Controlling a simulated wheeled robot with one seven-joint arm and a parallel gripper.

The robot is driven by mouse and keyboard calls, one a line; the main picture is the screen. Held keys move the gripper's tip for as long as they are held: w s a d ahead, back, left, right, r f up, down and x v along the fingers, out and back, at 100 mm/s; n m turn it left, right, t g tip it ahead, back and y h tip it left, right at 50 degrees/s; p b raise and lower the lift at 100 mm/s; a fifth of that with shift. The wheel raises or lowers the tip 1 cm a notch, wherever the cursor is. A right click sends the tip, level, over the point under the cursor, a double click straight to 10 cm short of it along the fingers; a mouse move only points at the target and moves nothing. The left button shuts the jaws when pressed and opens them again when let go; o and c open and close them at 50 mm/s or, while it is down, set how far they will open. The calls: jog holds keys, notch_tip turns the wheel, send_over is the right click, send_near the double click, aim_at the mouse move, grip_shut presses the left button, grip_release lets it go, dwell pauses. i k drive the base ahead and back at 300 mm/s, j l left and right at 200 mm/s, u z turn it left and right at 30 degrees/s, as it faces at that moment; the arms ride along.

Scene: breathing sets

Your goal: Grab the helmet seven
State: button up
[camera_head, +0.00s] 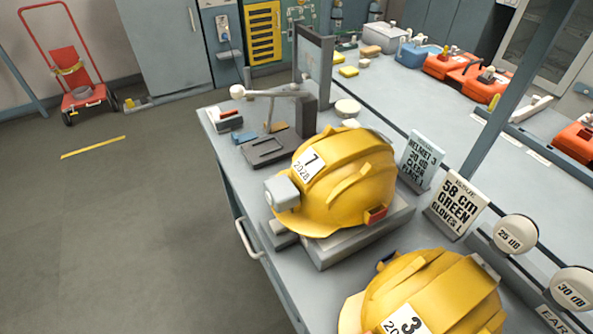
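The yellow helmet seven (345,185) rests upright on a grey block (355,240) on the workbench, in the middle of the head view. Its white label reads 7 and 2028. A grey lamp sits on its front, at the left, and a small red piece is on its lower right side. A second yellow helmet (440,290), with a label reading 3, is nearer at the bottom right and is cut off by the frame edge. My gripper is not in the view.
Sign cards (457,203) and round dB discs (515,233) stand right of the helmets. A dark stand (308,95) and tray (268,150) are behind helmet seven. A grey post (515,90) crosses the right side. The floor (120,220) at left is mostly clear; a red hand truck (75,75) stands far left.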

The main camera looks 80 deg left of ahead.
aim_at(343, 177)
jog(key=l+u, duration=0.1)
jog(key=u, duration=2)
jog(key=k+z, duration=0.3)
jog(key=k+l+z, duration=0.1)
jog(key=k+z, duration=0.2)
jog(key=z, duration=2.15)
jog(key=k+j+z, duration=0.2)
jog(key=k+j, duration=0.35)
jog(key=j, duration=0.25)
jog(key=k+j+z, duration=0.25)
jog(key=k+j, duration=1.5)
jog(key=j, duration=0.25)
